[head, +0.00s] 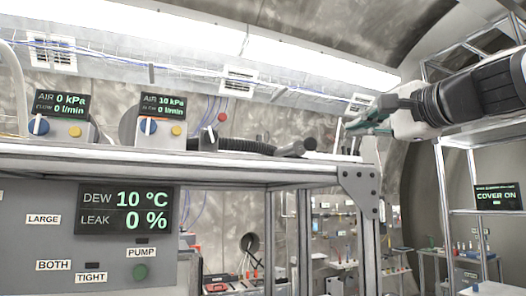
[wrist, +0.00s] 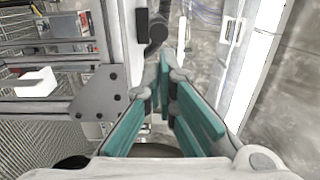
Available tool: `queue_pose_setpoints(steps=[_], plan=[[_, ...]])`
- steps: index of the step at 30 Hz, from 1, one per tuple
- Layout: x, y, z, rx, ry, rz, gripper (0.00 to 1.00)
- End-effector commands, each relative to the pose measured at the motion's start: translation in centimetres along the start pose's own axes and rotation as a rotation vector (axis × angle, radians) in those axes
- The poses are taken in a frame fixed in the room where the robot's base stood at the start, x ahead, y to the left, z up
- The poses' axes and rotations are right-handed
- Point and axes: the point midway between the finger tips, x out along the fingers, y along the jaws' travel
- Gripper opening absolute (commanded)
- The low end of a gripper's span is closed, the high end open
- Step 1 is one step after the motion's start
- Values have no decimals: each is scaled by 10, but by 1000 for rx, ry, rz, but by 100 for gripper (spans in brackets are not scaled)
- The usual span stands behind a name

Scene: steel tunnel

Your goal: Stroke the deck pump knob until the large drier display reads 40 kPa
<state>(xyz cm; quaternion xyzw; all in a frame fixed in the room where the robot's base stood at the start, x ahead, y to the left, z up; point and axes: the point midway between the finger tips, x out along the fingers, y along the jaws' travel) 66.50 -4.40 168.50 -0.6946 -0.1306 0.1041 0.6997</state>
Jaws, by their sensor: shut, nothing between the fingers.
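My gripper (head: 352,124) is at the right end of the deck (head: 300,158), shut and empty, its teal-padded fingers pointing left. In the wrist view the fingers (wrist: 164,68) converge near a dark rounded piece (wrist: 156,30), apparently the end of the black pump-like fitting (head: 297,147) on the deck. I cannot tell for certain which part is the pump knob. A ribbed black hose (head: 245,145) runs left from that fitting. Two drier displays stand on the deck: the left display (head: 62,105) reads AIR 0 kPa, the right display (head: 163,105) reads AIR 10 kPa; both show flow 0 l/min. Which is the large drier's is unclear.
Blue dials (head: 148,126) and yellow buttons sit below the displays. A metal post and bracket (head: 360,193) stand under my gripper. A COVER ON screen (head: 497,197) hangs right.

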Motion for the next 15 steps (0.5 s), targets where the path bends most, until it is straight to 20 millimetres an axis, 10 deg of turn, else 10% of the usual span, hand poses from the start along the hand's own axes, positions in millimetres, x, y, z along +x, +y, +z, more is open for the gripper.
queue_pose_setpoints(steps=[15], plan=[[54,0,1,1,-2,3,0]])
